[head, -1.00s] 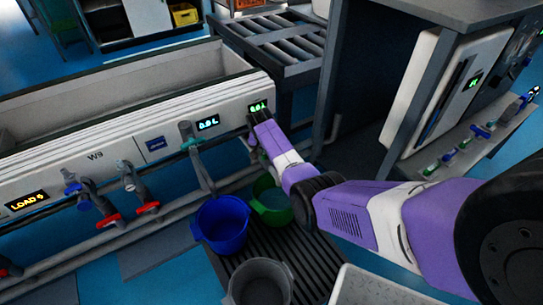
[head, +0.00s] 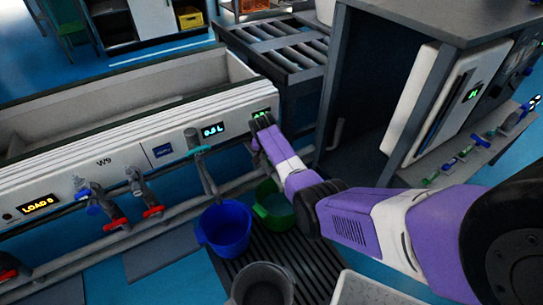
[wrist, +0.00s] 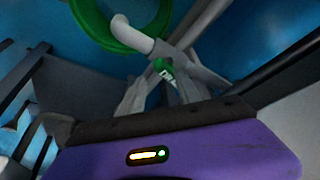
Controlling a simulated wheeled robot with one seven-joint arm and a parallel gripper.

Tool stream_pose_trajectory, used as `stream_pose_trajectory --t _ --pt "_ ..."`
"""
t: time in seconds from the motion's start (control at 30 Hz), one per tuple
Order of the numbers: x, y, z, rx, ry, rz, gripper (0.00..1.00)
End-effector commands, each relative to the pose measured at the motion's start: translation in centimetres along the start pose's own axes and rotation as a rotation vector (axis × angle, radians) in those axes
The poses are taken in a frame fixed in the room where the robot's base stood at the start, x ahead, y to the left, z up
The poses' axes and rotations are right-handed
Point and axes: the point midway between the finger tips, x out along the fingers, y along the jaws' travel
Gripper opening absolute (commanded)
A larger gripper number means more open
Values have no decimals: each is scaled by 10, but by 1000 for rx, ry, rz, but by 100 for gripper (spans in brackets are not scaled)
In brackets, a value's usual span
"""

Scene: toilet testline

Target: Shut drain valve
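The drain valve shows in the wrist view as a small green handle (wrist: 162,66) with white lettering, on grey pipework that ends in a pale curved spout (wrist: 122,25). My gripper (wrist: 167,78) points at it, with one grey finger on each side and the green handle showing in the gap between them. The fingers look parted; I cannot tell whether either touches the handle. In the head view my purple arm reaches to the right end of the white W9 trough panel (head: 130,155), and it hides the valve and the fingers there.
A green bucket (head: 271,217) stands under the panel's right end and shows at the top of the wrist view. A blue bucket (head: 224,236) and a grey bucket (head: 262,285) stand close by. Pipes with red-handled valves (head: 153,211) run along the panel. A dark cabinet stands at right.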

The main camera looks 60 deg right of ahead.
Motion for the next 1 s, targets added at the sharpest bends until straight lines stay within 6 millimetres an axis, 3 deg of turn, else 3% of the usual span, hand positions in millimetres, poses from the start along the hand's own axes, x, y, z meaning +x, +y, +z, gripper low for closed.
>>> stream_pose_trajectory --t 1.0 --pt "-57 0 -1 -1 0 -2 40"
